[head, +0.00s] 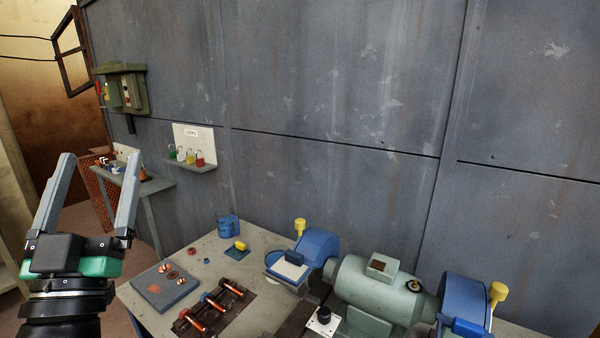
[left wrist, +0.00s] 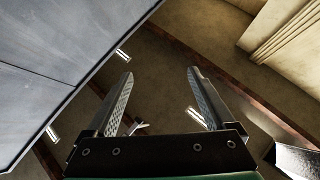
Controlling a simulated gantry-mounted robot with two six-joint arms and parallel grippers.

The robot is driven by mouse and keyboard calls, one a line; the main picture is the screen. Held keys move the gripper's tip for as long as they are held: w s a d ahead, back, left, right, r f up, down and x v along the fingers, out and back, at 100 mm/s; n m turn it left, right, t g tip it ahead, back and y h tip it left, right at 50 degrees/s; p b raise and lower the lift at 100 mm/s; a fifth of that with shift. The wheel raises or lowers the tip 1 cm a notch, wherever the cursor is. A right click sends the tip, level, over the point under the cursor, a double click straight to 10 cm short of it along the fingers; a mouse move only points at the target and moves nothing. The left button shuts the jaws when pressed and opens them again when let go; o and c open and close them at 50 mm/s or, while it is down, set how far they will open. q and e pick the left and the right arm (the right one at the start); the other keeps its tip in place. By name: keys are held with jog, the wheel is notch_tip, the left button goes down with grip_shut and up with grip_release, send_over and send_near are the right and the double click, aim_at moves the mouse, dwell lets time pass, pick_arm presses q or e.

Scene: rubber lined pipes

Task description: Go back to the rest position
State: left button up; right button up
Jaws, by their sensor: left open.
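My left gripper (head: 98,165) is raised at the left of the head view, with its two grey fingers pointing up. The fingers are spread apart and nothing is between them. In the left wrist view the open fingers (left wrist: 160,90) show against the ceiling and upper walls, with no object near them. My left gripper is left of the workbench (head: 140,304) and apart from it. My right gripper is not in view.
The workbench carries a bench grinder (head: 375,287), a blue mug (head: 226,224), a grey plate with small parts (head: 165,287) and a rack of rods (head: 208,310). A wall shelf (head: 195,167) holds several padlocks. A grey panel wall (head: 340,100) stands behind.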

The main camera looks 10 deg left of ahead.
pick_arm(q)
jog(key=s+d+r+m+t+h, duration=0.1)
jog(key=s+d+r+m+h, duration=0.1)
jog(key=s+d+h, duration=0.4)
jog(key=s+d+r+m+t+h, duration=0.1)
jog(key=s+d+r+m+h, duration=0.15)
jog(key=s+d+h, duration=0.4)
jog(key=w+d+r+y+p, duration=0.1)
jog(key=w+r+p, duration=0.2)
jog(key=r+p, duration=3.2)
jog(key=shift+w+n, duration=0.15)
jog(key=shift+n, duration=0.2)
jog(key=shift+r, duration=0.1)
